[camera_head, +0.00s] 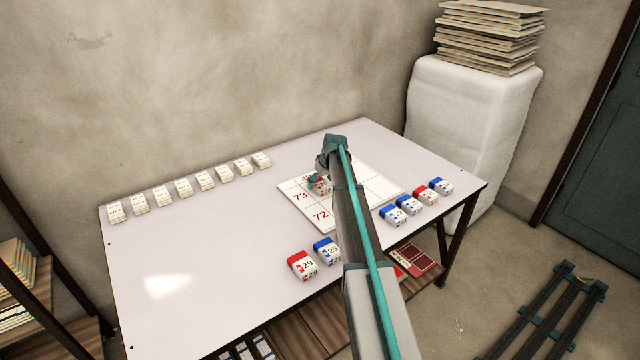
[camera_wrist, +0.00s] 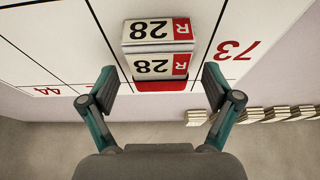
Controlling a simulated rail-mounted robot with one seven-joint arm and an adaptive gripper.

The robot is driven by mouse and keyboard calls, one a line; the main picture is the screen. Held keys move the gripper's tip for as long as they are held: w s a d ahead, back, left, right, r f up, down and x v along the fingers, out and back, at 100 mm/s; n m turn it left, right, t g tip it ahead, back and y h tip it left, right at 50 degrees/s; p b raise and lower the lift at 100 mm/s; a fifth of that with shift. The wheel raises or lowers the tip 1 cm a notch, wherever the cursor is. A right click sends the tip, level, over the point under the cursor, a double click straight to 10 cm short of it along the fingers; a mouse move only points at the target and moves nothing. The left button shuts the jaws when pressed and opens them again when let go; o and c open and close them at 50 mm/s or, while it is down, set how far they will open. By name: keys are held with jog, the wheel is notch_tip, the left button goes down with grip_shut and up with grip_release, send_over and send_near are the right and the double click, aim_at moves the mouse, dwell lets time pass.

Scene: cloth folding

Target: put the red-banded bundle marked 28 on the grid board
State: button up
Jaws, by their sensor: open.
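The red-banded bundle marked 28 (camera_wrist: 157,46) rests on the grid board (camera_wrist: 50,35) in the wrist view, upside down in that picture, close to the cell marked 73. In the head view the bundle (camera_head: 320,185) shows on the board (camera_head: 322,215), partly hidden by my arm. My gripper (camera_wrist: 157,82) is open, with one finger on each side of the bundle's near end. Gaps show between the fingers and the bundle, and nothing is held.
A red-banded bundle marked 29 (camera_head: 302,264) and a blue-banded bundle marked 25 (camera_head: 327,250) stand at the table's (camera_head: 200,240) front. More banded bundles (camera_head: 410,204) line the board's right. Several white stacks (camera_head: 184,187) run along the back edge. The table's left middle is clear.

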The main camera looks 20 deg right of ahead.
jog(key=b+v, duration=0.1)
jog(key=v, duration=1)
jog(key=shift+r, duration=0.2)
jog(key=shift+s, duration=0.1)
